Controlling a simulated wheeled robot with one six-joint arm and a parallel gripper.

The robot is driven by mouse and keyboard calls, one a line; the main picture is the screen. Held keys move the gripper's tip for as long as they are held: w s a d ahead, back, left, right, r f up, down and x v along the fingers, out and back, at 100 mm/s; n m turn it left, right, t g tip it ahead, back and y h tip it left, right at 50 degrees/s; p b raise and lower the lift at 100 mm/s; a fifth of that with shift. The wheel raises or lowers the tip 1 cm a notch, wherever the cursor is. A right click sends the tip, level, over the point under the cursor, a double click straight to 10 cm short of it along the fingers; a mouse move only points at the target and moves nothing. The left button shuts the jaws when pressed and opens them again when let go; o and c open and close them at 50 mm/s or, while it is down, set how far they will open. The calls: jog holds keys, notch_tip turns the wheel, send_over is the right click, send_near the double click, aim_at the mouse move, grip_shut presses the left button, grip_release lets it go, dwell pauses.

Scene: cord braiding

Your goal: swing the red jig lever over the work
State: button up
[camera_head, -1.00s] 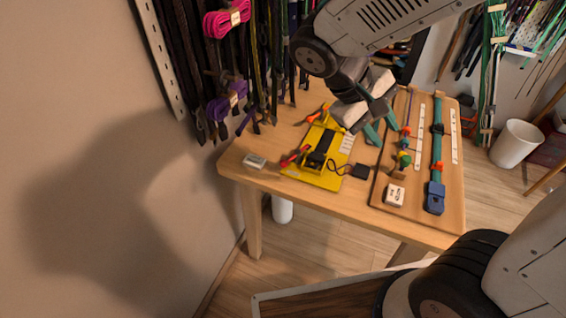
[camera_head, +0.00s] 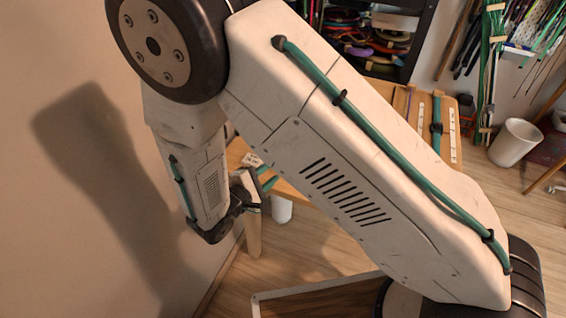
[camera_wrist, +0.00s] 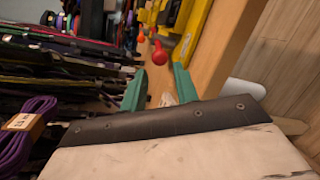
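In the wrist view the yellow jig (camera_wrist: 197,28) lies ahead on the table. A red ball-shaped knob (camera_wrist: 160,55), apparently on the red lever, stands at its near end, with a smaller red part (camera_wrist: 140,38) behind it. My gripper (camera_wrist: 160,72) is open, its two green fingers apart. The knob appears ahead of the gap between them, and I see no contact. In the head view my gripper (camera_head: 268,178) is low at the table's left end, and my arm hides the jig.
A small white box (camera_head: 252,160) lies near the table's left end. Hanging dark cords and a purple bundle (camera_wrist: 28,130) crowd the left of the wrist view. The wooden table edge (camera_wrist: 225,50) runs along the right, with open floor beyond. A white bin (camera_head: 515,142) stands at right.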

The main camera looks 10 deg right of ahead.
jog(key=x, duration=0.6)
jog(key=shift+w+d, duration=0.2)
jog(key=shift+d, duration=0.1)
grip_shut()
